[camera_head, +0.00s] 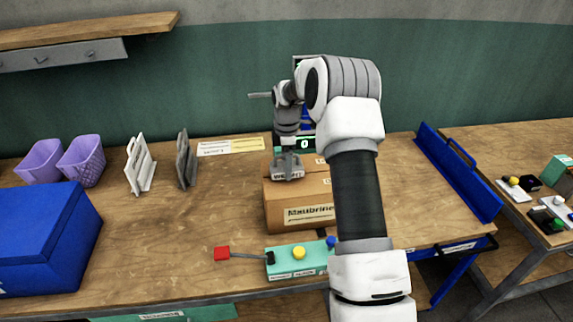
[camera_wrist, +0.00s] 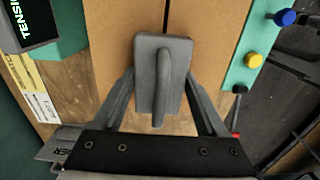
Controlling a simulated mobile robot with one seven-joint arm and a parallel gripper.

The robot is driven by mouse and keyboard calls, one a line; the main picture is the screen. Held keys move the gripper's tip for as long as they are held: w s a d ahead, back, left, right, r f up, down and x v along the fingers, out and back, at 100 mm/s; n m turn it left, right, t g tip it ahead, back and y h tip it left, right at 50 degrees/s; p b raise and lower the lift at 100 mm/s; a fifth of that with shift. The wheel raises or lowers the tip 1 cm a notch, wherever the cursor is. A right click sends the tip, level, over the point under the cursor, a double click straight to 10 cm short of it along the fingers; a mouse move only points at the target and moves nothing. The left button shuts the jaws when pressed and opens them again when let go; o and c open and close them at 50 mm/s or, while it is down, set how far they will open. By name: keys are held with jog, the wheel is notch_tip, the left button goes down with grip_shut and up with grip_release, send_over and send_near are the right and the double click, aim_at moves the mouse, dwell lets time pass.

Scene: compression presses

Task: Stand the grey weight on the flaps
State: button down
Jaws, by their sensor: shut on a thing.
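The grey weight (camera_head: 288,172), a block with a raised bar handle, is at the top of the brown carton (camera_head: 297,212). In the wrist view the weight (camera_wrist: 143,75) lies over the closed flaps (camera_wrist: 110,40), across the line of the seam between them. My gripper (camera_head: 287,154) points down from above, and its fingers (camera_wrist: 163,98) are shut on the weight from two sides. The weight looks upright with its handle up. I cannot tell whether its underside touches the flaps. The arm hides the carton's right side in the head view.
A press with a green display (camera_head: 305,143) stands behind the carton. A teal control box (camera_head: 290,271) with a yellow button and a red-ended lever (camera_head: 222,253) is in front. A blue bin (camera_head: 45,235) and purple baskets (camera_head: 82,160) stand left.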

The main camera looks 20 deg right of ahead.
jog(key=shift+w+f, duration=0.1)
jog(key=shift+f, duration=0.25)
dwell(0.4)
jog(key=shift+c, duration=0.7)
grip_release()
jog(key=shift+o, duration=0.7)
jog(key=shift+s+f+b, duration=0.2)
jog(key=shift+f+b, duration=0.05)
jog(key=shift+b, duration=0.05)
notch_tip(320, 180, up, 18)
jog(key=shift+w+f, duration=0.1)
